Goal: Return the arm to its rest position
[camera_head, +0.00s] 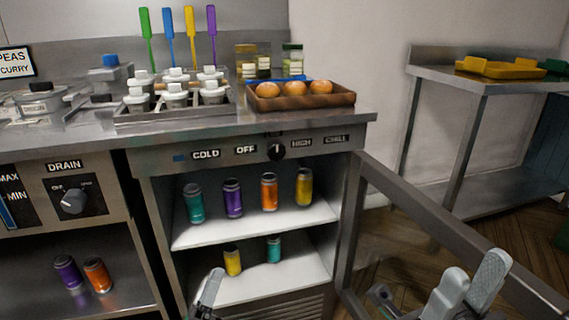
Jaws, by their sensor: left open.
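My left gripper (208,292) shows at the bottom edge, in front of the lower part of the open cooler (160,215). Only one slim grey finger is in view, it is open, and no object shows at it. The rest of it is below the picture. My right gripper (468,284) shows at the bottom right, in front of the open cooler door (440,222). Its pale grey finger parts point up. No object shows between them, and I cannot tell how far apart they are. Most of both arms is out of view.
Cans stand on the cooler's upper shelf (300,222) and lower shelf (300,280). The counter (340,115) above holds a brown tray (303,101) of round orange-brown items and white-lidded containers (175,95). A steel table (430,72) stands at the right.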

